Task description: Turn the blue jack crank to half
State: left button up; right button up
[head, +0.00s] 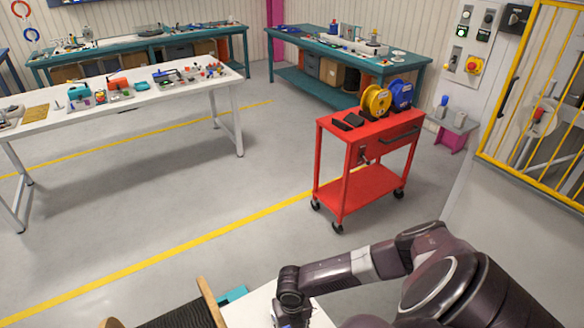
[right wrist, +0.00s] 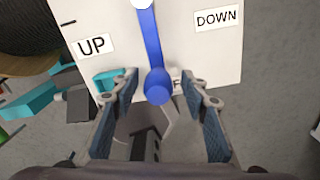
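The blue jack crank (right wrist: 150,40) shows in the right wrist view on a white panel (right wrist: 210,60). Its arm runs from a white hub at the top edge down to a round blue knob (right wrist: 158,86). The panel carries an "UP" label (right wrist: 91,46) at left and a "DOWN" label (right wrist: 217,18) at right. My right gripper (right wrist: 160,90) is open, with one finger on each side of the knob and gaps visible. In the head view my right arm reaches the white panel (head: 262,308). My left gripper is out of view.
A large dark reel with a wooden rim (head: 211,302) stands left of the panel, and a teal part (head: 232,295) lies behind it. A red cart (head: 368,160) carries yellow and blue reels. A white table (head: 130,100) stands at left. The floor between is clear.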

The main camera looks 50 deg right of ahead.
jog(key=shift+r, duration=0.1)
notch_tip(320, 180, up, 12)
jog(key=shift+f, duration=0.1)
dwell(0.4)
jog(key=shift+a, duration=0.1)
dwell(0.4)
